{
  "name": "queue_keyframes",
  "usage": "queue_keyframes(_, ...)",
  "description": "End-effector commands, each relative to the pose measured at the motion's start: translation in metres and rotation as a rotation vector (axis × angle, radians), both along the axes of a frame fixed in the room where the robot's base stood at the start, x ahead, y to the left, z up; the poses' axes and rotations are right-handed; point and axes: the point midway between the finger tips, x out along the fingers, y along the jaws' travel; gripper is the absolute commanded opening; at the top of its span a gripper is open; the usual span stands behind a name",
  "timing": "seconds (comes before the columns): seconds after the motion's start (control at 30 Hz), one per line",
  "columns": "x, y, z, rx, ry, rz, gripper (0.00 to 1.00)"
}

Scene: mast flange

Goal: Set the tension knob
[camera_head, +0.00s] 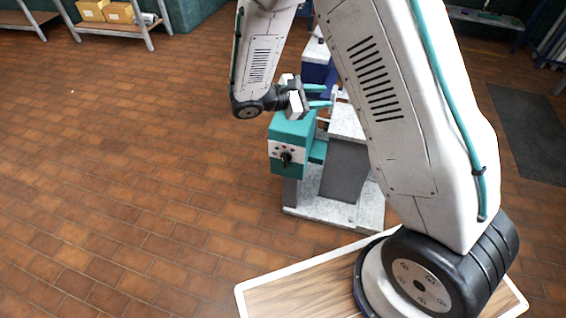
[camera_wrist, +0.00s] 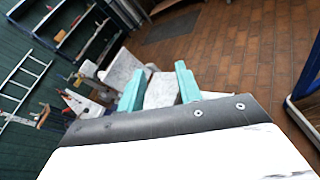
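A black knob (camera_head: 286,158) sits on the light front panel of a teal box (camera_head: 292,129) in the head view. A few small buttons or lights sit above it on the panel. My gripper (camera_head: 322,96) is above the box, apart from the knob, and points to the right of the picture. Its two teal fingers stand apart, with nothing seen held between them. In the wrist view, my gripper (camera_wrist: 161,84) also shows spread fingers. I cannot make out the knob in that view. The knob's exact setting is too small to read.
The box belongs to a machine with a pale base (camera_head: 335,212) and grey body (camera_head: 345,170). My upper arm hides part of it. The brick floor (camera_head: 130,140) at left is clear. A bench with boxes (camera_head: 105,12) stands at the back left. A dark mat (camera_head: 530,130) lies at right.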

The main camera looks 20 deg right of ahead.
Motion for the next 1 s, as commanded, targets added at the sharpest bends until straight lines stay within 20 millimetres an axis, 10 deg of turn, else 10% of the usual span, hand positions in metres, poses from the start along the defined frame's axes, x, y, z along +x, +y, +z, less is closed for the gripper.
queue_keyframes(0.3,0.052,0.055,-0.151,-0.265,0.219,0.423,0.35)
queue_keyframes(0.6,0.043,0.103,-0.299,-0.428,0.369,0.805,0.35)
queue_keyframes(0.8,0.028,0.116,-0.348,-0.468,0.41,0.937,0.35)
queue_keyframes(1.0,0.035,0.111,-0.357,-0.474,0.417,0.961,0.35)
